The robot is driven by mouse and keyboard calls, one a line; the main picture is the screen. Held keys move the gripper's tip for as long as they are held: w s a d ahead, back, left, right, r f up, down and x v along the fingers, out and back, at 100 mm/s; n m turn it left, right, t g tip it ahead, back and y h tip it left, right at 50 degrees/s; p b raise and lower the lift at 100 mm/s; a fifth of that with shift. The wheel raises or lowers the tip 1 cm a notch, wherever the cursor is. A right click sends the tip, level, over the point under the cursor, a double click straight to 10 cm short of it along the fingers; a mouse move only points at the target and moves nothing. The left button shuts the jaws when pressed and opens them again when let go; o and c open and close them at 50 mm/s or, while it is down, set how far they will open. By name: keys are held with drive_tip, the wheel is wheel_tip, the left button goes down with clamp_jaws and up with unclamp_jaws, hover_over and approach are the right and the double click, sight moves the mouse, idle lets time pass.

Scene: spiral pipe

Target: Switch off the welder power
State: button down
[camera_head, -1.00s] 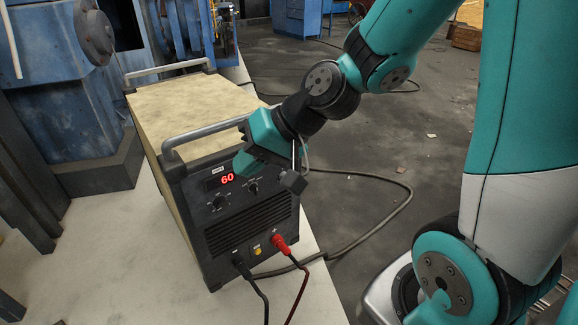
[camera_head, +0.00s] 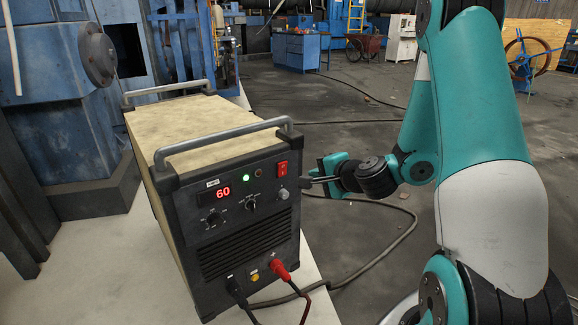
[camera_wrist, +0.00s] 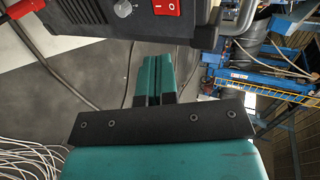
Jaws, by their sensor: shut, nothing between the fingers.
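The welder (camera_head: 215,185) is a box with a tan top and black front panel on a pale table. Its red display reads 60 and a green light (camera_head: 246,178) is lit. The red rocker power switch (camera_head: 282,169) is at the panel's upper right, above a grey knob (camera_head: 282,193). In the wrist view the red switch (camera_wrist: 166,7) shows at the top edge, partly cut off. My gripper (camera_head: 328,170) is just right of the welder's front edge, apart from the switch. In the wrist view its teal fingers (camera_wrist: 152,72) are together and empty, below the switch.
Two metal handles (camera_head: 222,139) stand up from the welder's top. Red and black cables (camera_head: 281,272) plug into its lower front. A blue machine (camera_head: 60,130) stands at the left. The floor right of the table is open, with a cable across it.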

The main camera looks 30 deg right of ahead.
drive_tip(key=p, duration=0.2)
approach(284, 165)
wheel_tip(284, 165, down, 3)
drive_tip(key=w, duration=0.3)
drive_tip(key=w+p, duration=0.1)
drive_tip(key=w, duration=0.1)
drive_tip(key=shift+a, duration=0.25)
drive_tip(key=shift+w, duration=0.75)
drive_tip(key=shift+d, duration=0.1)
